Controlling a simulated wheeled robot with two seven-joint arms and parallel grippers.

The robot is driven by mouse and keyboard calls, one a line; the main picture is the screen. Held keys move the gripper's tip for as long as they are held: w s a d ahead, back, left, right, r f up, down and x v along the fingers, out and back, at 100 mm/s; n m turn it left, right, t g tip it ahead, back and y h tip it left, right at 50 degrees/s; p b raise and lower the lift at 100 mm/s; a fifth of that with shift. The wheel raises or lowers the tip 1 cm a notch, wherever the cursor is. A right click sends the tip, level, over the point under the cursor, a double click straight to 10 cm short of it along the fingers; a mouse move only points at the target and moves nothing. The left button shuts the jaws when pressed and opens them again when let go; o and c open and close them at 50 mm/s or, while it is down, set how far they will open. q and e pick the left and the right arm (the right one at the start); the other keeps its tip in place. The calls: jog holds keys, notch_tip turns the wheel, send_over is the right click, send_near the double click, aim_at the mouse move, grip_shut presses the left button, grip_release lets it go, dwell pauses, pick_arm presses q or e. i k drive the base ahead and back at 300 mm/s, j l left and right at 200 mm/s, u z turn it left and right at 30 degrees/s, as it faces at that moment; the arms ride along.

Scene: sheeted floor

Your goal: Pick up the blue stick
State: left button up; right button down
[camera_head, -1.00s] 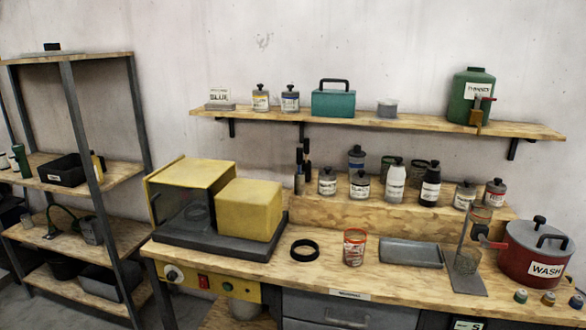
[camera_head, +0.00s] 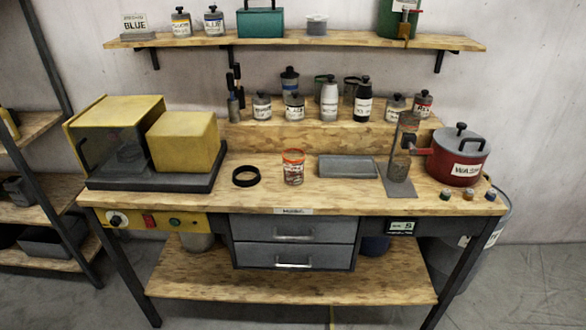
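No stick that is plainly blue in colour shows. A small grey block (camera_head: 138,37) with a white card reading "BLUE" (camera_head: 134,22) stands at the left end of the upper wall shelf (camera_head: 270,43) in the head view. Dark upright sticks or tools (camera_head: 236,80) stand at the left end of the wooden riser on the bench; their exact kind is too small to tell. Neither of my grippers is in view.
The workbench (camera_head: 270,197) carries a yellow machine (camera_head: 112,112), a black ring (camera_head: 246,176), an orange-rimmed jar (camera_head: 293,172), a grey tray (camera_head: 347,167) and a red pot (camera_head: 458,155). Labelled bottles line the riser (camera_head: 300,135). Open shelving (camera_head: 45,190) stands at left.

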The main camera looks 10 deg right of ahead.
aim_at(230, 76)
jog(key=i+j, duration=0.85)
